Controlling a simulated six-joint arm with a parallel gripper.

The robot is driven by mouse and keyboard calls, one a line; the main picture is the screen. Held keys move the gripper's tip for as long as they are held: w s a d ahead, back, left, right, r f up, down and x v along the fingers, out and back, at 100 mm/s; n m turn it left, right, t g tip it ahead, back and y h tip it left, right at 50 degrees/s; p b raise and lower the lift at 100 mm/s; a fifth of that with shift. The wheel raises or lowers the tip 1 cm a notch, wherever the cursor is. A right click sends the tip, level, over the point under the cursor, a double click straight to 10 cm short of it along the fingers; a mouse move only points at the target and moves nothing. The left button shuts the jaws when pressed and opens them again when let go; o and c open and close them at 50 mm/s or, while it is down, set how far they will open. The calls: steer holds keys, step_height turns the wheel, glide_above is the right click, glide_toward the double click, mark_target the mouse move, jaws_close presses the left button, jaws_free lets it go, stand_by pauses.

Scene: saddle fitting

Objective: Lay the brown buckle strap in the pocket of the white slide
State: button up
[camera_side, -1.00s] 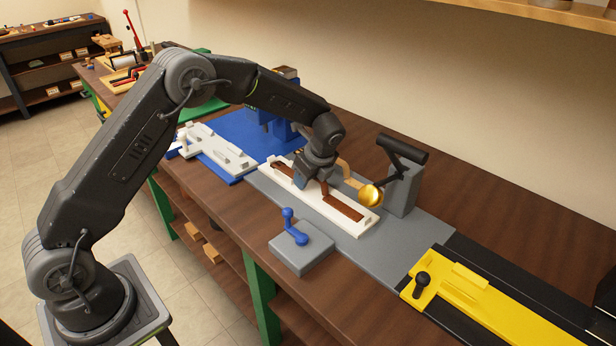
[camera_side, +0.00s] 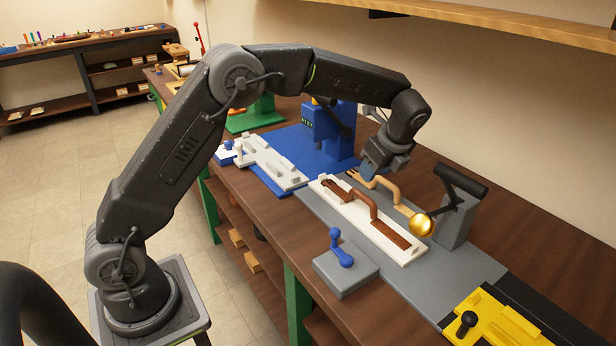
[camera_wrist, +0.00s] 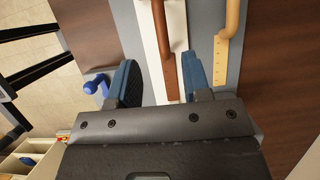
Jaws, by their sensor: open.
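The brown buckle strap (camera_side: 394,236) lies lengthwise along the white slide (camera_side: 408,258), within its long pocket as far as I can see, with a raised loop at its middle. I cannot tell whether it sits fully flat. My gripper (camera_side: 371,170) is open and empty, above and behind the slide near its far end, apart from the strap. In the wrist view my gripper (camera_wrist: 160,68) has its blue fingers spread, with the brown strap (camera_wrist: 163,45) and white slide (camera_wrist: 149,40) beyond them.
A tan strap (camera_side: 389,189) with a raised loop lies behind the slide, close to my gripper. A gold ball (camera_side: 420,225) and black-handled lever stand (camera_side: 457,218) are at the right. A blue-knobbed block (camera_side: 345,270) is in front. A blue machine (camera_side: 330,130) stands behind left.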

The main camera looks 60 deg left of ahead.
steer(key=s+r+n+t+h, duration=0.2)
steer(key=s+r+n, duration=0.6)
steer(key=s+r, duration=0.45)
steer(key=s+d+f+n+t+h, duration=0.1)
steer(key=s+n, duration=0.4)
steer(key=s, duration=0.4)
steer(key=s+d+f+n+t+h, duration=0.1)
steer(key=s+n, duration=0.4)
steer(key=s, duration=0.5)
steer(key=shift+f+t, duration=0.65)
steer(key=shift+t, duration=0.15)
